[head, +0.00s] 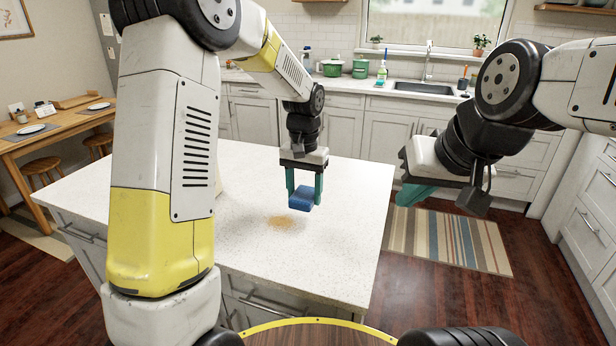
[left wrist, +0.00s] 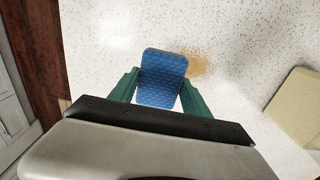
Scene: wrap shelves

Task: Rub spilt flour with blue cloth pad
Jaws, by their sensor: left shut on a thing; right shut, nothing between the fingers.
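The blue cloth pad (head: 301,199) is held between the green fingers of my left gripper (head: 304,190), which is shut on it. The pad also shows in the left wrist view (left wrist: 161,78), between the two fingers. The spilt flour (head: 281,221) is a tan, roundish patch on the white speckled countertop (head: 240,196). It lies just left of and below the pad in the head view. In the left wrist view the flour (left wrist: 196,67) shows at the pad's right edge, partly hidden by it. The pad looks slightly above the counter. My right gripper (head: 416,194) is shut and empty, beyond the counter's right edge.
The island's right edge drops to the floor, where a striped rug (head: 450,238) lies. A sink (head: 423,89), green pots (head: 332,68) and bottles stand on the far counter. A beige block-like thing (left wrist: 297,108) shows at the right of the left wrist view.

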